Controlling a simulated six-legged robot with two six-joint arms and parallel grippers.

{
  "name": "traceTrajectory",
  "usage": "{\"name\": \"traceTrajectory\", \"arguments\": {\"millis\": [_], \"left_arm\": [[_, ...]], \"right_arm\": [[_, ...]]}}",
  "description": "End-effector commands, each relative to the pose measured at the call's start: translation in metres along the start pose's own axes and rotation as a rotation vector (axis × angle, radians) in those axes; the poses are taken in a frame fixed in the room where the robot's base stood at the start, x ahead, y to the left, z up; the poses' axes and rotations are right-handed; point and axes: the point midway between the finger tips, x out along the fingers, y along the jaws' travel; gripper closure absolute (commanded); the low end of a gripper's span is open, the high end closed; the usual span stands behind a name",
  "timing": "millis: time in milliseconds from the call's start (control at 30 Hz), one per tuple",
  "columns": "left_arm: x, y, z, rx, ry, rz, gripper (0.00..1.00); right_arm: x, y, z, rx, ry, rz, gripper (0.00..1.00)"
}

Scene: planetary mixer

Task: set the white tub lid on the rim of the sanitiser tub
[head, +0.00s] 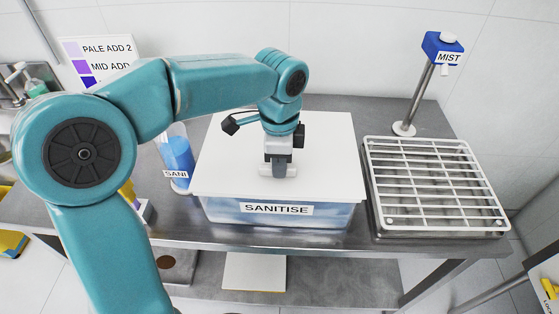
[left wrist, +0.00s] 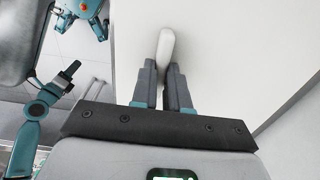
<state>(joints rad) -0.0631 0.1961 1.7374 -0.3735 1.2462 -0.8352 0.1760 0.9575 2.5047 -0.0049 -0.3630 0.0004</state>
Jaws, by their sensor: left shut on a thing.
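The white tub lid (head: 325,145) is a flat white sheet lying over the top of the sanitiser tub (head: 222,212), a clear tub of bluish liquid labelled SANITISE. The lid covers the tub's opening, so the rim under it is hidden and I cannot tell whether it touches all round. My left gripper (head: 278,170) comes down from above near the middle of the lid. In the left wrist view its fingers (left wrist: 166,85) are shut on the lid's rounded white handle (left wrist: 165,45), with the lid's flat face (left wrist: 225,60) behind.
A white wire rack (head: 437,185) stands right of the tub. Behind it is a blue MIST head (head: 442,45) on a post. A blue SANI bottle (head: 177,155) stands close at the tub's left. A colour chart (head: 97,60) is at the back left. The steel bench (head: 385,235) has a narrow front strip free.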

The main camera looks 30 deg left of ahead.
Motion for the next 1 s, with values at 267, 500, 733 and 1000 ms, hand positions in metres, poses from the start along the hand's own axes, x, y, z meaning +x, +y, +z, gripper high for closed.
{"name": "traceTrajectory", "arguments": {"millis": [267, 500, 733, 1000], "left_arm": [[0.008, 0.000, 0.000, 0.000, 0.000, -0.001, 1.00], [0.014, 0.000, 0.000, 0.000, 0.000, -0.001, 1.00], [0.017, 0.000, 0.000, 0.000, 0.001, -0.001, 1.00], [0.017, 0.000, 0.000, 0.000, 0.000, -0.001, 0.56]], "right_arm": [[0.006, 0.002, 0.000, 0.000, 0.000, 0.000, 0.57], [0.010, 0.004, 0.000, 0.000, 0.000, 0.000, 0.57], [0.012, 0.004, 0.000, 0.000, 0.000, 0.000, 0.57], [0.012, 0.004, 0.000, 0.000, 0.000, 0.000, 0.57]]}}
